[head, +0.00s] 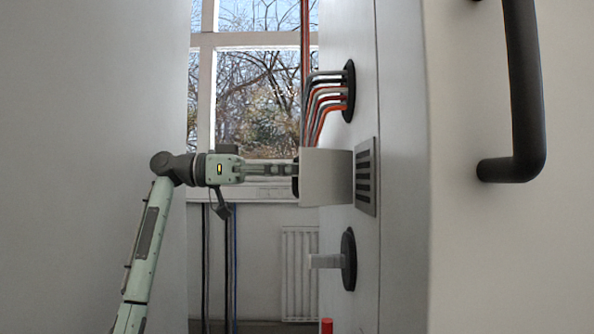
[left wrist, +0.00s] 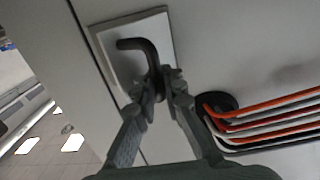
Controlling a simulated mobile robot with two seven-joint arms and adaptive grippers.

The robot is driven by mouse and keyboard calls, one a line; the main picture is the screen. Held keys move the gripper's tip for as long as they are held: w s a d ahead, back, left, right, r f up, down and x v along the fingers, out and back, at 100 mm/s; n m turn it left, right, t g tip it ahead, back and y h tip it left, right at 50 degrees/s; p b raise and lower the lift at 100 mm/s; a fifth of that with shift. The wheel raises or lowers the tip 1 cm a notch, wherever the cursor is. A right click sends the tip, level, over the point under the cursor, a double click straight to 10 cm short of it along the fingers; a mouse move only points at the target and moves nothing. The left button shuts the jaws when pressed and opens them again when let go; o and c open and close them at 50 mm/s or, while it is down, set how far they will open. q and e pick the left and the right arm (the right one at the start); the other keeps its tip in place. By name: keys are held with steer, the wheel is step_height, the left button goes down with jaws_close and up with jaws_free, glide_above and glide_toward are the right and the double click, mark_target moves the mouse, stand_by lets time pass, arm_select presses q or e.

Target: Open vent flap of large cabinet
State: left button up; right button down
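The vent flap (head: 327,178) is a light grey plate that stands out from the cabinet side (head: 397,260) in the head view. The slotted vent grille (head: 366,178) shows uncovered beside it. The left wrist view shows the flap's face (left wrist: 113,60) with a dark hooked handle (left wrist: 133,44). My left gripper (head: 296,170) is at the flap's outer edge, its tips partly hidden by the flap. In the left wrist view its fingers (left wrist: 160,88) lie on both sides of the handle's lower end, close against it. My right gripper is not in view.
Red, grey and black cables (head: 325,95) leave a black port above the vent. A grey connector (head: 326,261) sits in another black port below. A large black handle (head: 527,95) is near at the right. A wall (head: 90,120) stands close on the left.

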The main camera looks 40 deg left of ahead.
arm_select(q)
steer(key=shift+o, duration=0.7)
steer(key=shift+a, duration=0.1)
steer(key=v, duration=0.7)
steer(key=shift+s+a, duration=0.2)
